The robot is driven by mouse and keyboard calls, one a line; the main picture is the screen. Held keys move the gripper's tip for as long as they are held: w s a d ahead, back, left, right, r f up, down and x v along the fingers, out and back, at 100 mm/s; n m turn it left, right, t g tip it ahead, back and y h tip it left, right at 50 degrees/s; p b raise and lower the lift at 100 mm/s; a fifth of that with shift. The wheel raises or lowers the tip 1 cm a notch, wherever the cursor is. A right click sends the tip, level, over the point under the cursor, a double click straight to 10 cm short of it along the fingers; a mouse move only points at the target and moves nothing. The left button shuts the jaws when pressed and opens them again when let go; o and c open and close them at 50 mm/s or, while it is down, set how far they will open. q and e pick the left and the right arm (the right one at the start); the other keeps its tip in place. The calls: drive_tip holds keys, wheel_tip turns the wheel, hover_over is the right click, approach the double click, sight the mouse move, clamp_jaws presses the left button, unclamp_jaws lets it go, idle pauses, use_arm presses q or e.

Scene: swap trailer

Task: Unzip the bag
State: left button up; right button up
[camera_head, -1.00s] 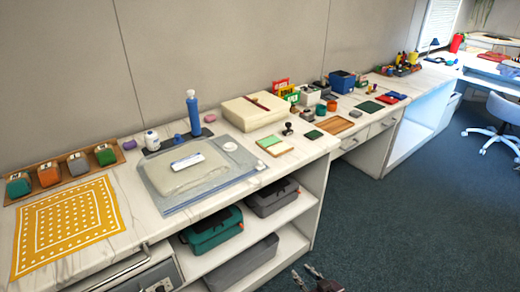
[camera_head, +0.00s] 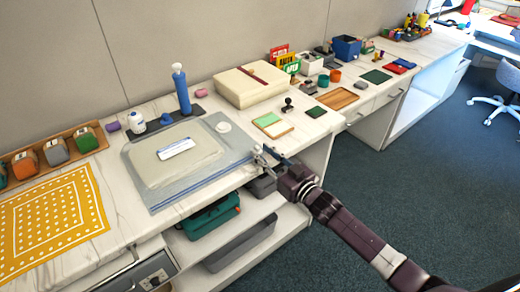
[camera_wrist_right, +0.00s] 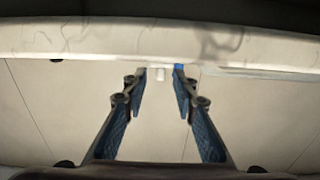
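The bag (camera_head: 160,196) is a flat, translucent grey-blue pouch on the counter, with a pale bulky content and a white label on top. Its right edge lies near the counter's front edge, with a small pale piece at that corner (camera_head: 257,149). My right gripper (camera_head: 266,153) is open beside that right edge, at the counter's front. In the right wrist view its two blue-padded fingers (camera_wrist_right: 160,75) stand apart. A small white piece (camera_wrist_right: 160,73) shows between the tips; I cannot tell whether they touch it. My left gripper is not in view.
A cream box (camera_head: 252,86) and a notepad (camera_head: 272,125) lie to the right. A yellow dotted cloth (camera_head: 50,215) is left. Open shelves hold a teal case (camera_head: 208,219).

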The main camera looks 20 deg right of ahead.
drive_tip(key=shift+w+a, duration=0.2)
drive_tip(key=shift+w, duration=0.3)
drive_tip(key=shift+w+a, duration=0.15)
drive_tip(key=shift+w, duration=0.2)
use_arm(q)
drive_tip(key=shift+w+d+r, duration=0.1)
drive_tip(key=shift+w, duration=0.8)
use_arm(e)
clamp_jaws()
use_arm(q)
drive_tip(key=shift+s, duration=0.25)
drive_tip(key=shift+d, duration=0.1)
